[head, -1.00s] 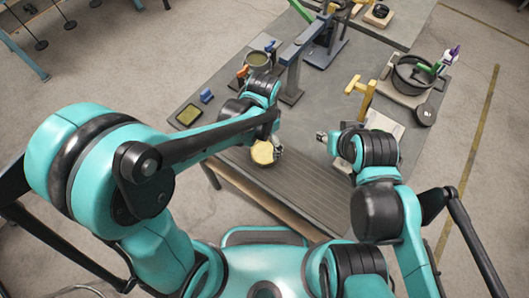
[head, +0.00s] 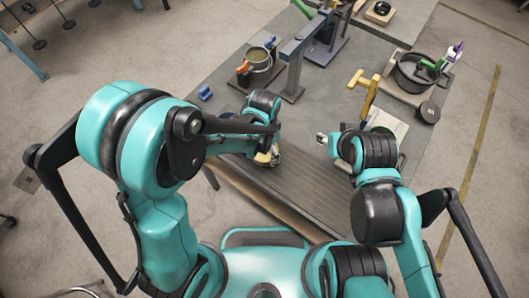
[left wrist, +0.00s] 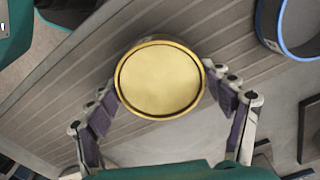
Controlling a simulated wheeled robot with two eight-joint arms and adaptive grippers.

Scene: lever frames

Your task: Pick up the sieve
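The likely sieve, a round, shallow disc with a gold rim and pale yellow face (left wrist: 160,78), lies between the two fingers of my left gripper (left wrist: 163,86) in the left wrist view. The fingers are spread wide, one close to each side of the rim. I cannot tell whether they touch it. In the head view the disc (head: 263,158) sits near the table's front edge, partly hidden by my left gripper (head: 274,157). My right gripper (head: 322,139) is above the table to the right, with no object visible in it; its fingers are too small to read.
A blue-rimmed round thing (left wrist: 292,28) is at the upper right of the left wrist view. A pot (head: 258,60), a dark blue lever frame (head: 293,70), a yellow T-shaped handle (head: 365,88) and a black pan (head: 413,72) stand farther back. The ribbed front table area (head: 300,195) is clear.

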